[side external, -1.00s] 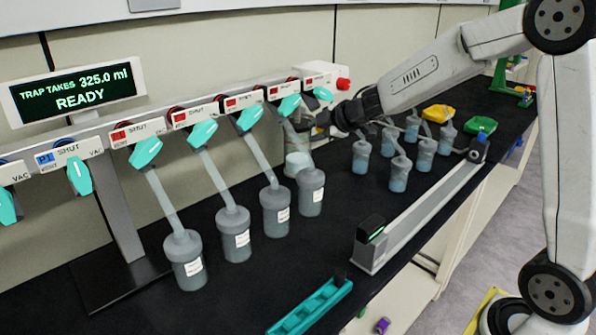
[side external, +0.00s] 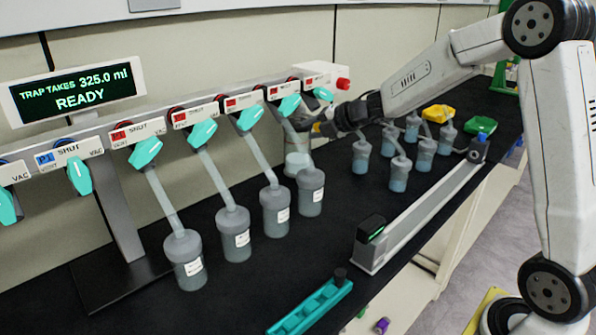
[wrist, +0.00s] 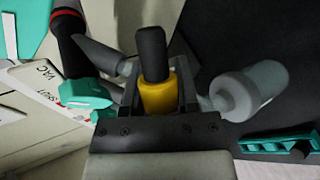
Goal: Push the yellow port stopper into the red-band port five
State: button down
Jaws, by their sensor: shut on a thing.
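The yellow port stopper (wrist: 157,95) has a dark grey end and sits between the jaws of my gripper (wrist: 158,105) in the wrist view. In the side view a small patch of the stopper's yellow (side external: 316,127) shows at my gripper (side external: 325,125), below the right end of the port row. A black port with a red band (wrist: 68,12) is at the upper left of the wrist view, apart from the stopper. I cannot tell its number. In the side view my gripper partly covers the area below the rightmost ports.
Several small flasks (side external: 397,175) stand right of my gripper. A grey rail (side external: 430,208) and a teal rack (side external: 312,306) lie in front. Bare black bench lies between flasks and rail.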

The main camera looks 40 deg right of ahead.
jog(key=s+d+f+n+g+y, duration=0.3)
jog(key=d+f+n+y, duration=0.2)
jog(key=n+y, duration=0.5)
notch_tip(320, 180, down, 2)
jog(key=n, duration=0.5)
jog(key=shift+s+n, duration=0.15)
jog(key=shift+n, duration=0.15)
jog(key=shift+w+r, duration=0.2)
jog(key=shift+w, duration=0.05)
jog(key=shift+w+r, duration=1.95)
jog(key=shift+w, duration=0.2)
jog(key=shift+w+r, duration=0.65)
jog(key=shift+w, duration=0.05)
dwell(0.8)
